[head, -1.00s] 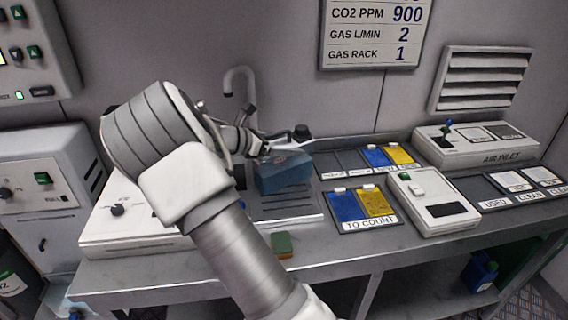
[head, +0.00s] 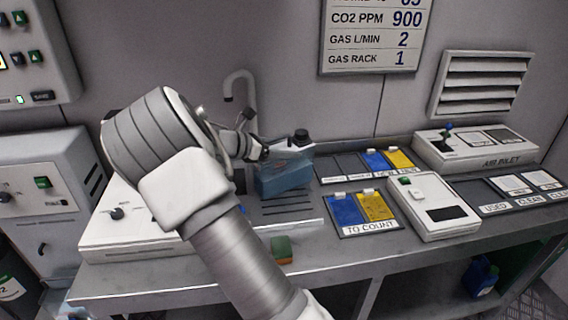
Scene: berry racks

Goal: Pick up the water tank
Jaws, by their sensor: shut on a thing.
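The water tank (head: 284,177) is a blue, see-through box with a darker top. In the head view it is above the slotted drain board beside the tap, and I cannot tell whether it touches the board. My gripper (head: 268,153) is at the tank's upper left edge and is shut on it. My own arm hides part of the fingers and the area to the left of the tank.
A grey curved tap (head: 240,90) rises behind my gripper. A black-capped item (head: 300,138) stands behind the tank. To the right are the TO COUNT tray (head: 383,228) and a white device (head: 433,205). A green and orange sponge (head: 281,250) lies at the bench's front edge.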

